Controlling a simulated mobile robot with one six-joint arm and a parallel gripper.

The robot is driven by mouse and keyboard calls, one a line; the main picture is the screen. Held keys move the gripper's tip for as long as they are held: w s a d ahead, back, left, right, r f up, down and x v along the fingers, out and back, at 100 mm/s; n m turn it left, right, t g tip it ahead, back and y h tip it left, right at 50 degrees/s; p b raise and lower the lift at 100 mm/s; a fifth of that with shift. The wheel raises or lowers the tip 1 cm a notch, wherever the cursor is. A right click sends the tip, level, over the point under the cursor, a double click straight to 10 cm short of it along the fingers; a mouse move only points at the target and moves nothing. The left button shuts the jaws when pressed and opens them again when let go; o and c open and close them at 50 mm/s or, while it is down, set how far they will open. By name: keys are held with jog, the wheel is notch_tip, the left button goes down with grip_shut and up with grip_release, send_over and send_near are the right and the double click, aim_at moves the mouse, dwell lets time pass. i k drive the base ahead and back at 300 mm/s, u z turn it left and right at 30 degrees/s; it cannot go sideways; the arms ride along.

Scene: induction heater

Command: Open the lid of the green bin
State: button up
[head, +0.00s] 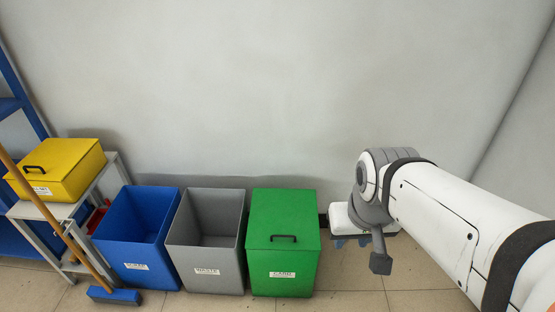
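The green bin (282,273) stands on the floor against the wall, right of the grey bin. Its green lid (284,213) is shut flat on top. A dark handle (283,238) sits near the lid's front edge, and a white label is on the bin's front. My arm reaches in from the right. My gripper (381,264) hangs to the right of the green bin, apart from it. Its fingers are small and partly hidden, so I cannot tell their opening. Nothing is seen in it.
An open blue bin (137,264) and an open grey bin (206,262) stand left of the green one. A yellow box (62,171) rests on a grey stand. A broom (115,296) leans at the left.

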aim_at(282, 220)
jog(key=i, duration=0.9)
jog(key=z, duration=0.05)
